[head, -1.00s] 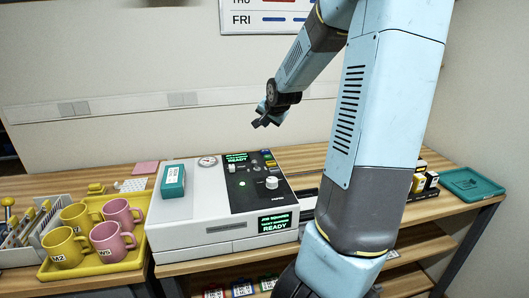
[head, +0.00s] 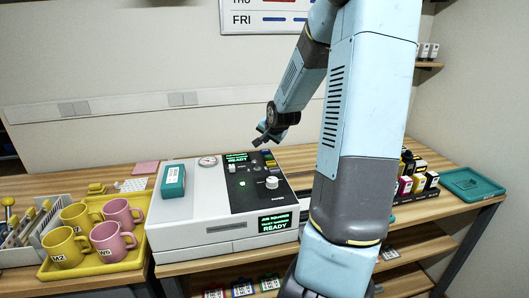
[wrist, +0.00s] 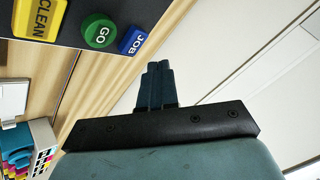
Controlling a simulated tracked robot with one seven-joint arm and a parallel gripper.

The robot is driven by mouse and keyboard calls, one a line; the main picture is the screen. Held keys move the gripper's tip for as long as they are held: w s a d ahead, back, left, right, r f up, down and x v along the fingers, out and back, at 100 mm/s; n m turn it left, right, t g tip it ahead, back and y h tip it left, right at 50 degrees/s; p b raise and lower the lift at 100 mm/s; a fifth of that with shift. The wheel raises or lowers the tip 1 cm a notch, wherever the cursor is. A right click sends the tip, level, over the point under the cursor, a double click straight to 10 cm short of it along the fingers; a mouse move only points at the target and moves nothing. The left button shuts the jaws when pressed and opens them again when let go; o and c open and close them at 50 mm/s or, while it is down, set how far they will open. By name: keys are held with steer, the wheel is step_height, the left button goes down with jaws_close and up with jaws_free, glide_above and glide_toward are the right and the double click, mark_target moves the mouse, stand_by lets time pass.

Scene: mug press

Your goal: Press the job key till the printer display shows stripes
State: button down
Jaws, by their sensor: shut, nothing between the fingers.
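The printer (head: 205,238) is a white box with a dark control panel on the table. Its front display (head: 278,222) shows green text that reads like "JOB SQUARES" and "READY", with no stripes. The blue JOB key (wrist: 132,41) is in the wrist view, beside the green GO key (wrist: 100,32) and yellow CLEAN key (wrist: 40,17). My gripper (head: 261,139) is above the panel's back right area. In the wrist view my gripper (wrist: 155,68) has its fingers together, empty, just below the JOB key in the picture and apart from it.
A teal box (head: 173,181) and a round gauge (head: 208,162) are on top of the printer. A white knob (head: 272,183) stands up from the panel. A yellow tray (head: 135,262) with pink and yellow mugs is at left. Ink cartridges (head: 418,180) and a teal tray (head: 470,182) are at right.

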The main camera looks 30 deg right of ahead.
mark_target(266, 151)
steer(key=shift+f, duration=0.75)
stand_by(1.7)
steer(key=shift+f, duration=0.35)
steer(key=shift+f, duration=0.5)
stand_by(0.7)
steer(key=shift+r, duration=0.95)
steer(key=shift+r, duration=2.5)
